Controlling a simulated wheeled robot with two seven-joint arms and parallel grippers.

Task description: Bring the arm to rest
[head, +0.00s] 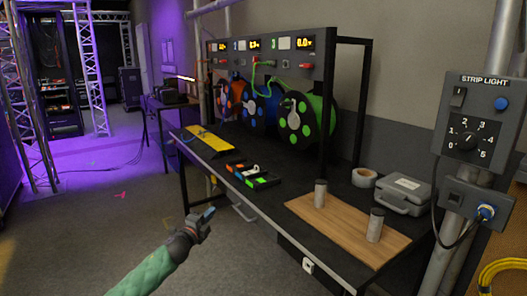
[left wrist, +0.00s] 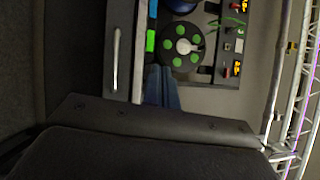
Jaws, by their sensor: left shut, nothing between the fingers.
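My left arm, in a green padded sleeve, comes in from the bottom of the head view. Its left gripper (head: 206,216) is shut and empty, in the air in front of the workbench (head: 228,184), apart from it. In the left wrist view the blue-grey fingers of the left gripper (left wrist: 161,88) show close together beyond the dark gripper body, with nothing between them. My right gripper is in neither view.
The bench carries a yellow cable ramp (head: 208,141), a wooden board (head: 340,222) with two grey cylinders, a grey case (head: 402,194) and a tape roll (head: 364,178). Cable reels (head: 298,122) stand behind. A switch box (head: 468,128) is on a pole at right.

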